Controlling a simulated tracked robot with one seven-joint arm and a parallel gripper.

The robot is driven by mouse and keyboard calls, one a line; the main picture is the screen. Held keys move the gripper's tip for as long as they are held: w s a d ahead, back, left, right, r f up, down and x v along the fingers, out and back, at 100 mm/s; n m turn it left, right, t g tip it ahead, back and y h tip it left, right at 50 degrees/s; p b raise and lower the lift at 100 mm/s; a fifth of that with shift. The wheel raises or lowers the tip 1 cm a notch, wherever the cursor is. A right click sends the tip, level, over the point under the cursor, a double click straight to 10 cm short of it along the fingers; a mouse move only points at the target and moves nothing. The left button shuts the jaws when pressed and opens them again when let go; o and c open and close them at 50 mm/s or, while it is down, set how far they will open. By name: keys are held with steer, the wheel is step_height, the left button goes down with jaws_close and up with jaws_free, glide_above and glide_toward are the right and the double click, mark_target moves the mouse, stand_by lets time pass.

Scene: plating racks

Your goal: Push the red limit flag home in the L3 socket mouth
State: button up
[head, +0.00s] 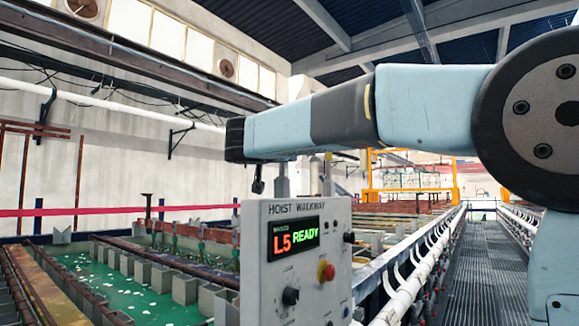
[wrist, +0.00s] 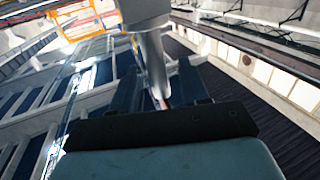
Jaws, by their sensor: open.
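My gripper (wrist: 157,78) shows in the wrist view as two dark blue fingers standing apart, with a pale grey post (wrist: 153,62) in front of or between them; I cannot tell whether they touch it. The box's display (head: 295,238) reads "L5 READY". No L3 socket mouth can be made out.
The box carries a red knob (head: 326,272) and a black knob (head: 290,296). A grey post (head: 282,180) rises behind its top edge. Green tanks (head: 110,275) lie to the left, white pipes (head: 420,268) and a grated walkway (head: 465,275) to the right.

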steer(key=shift+c, duration=0.4)
jaws_close()
steer(key=shift+r, duration=0.1)
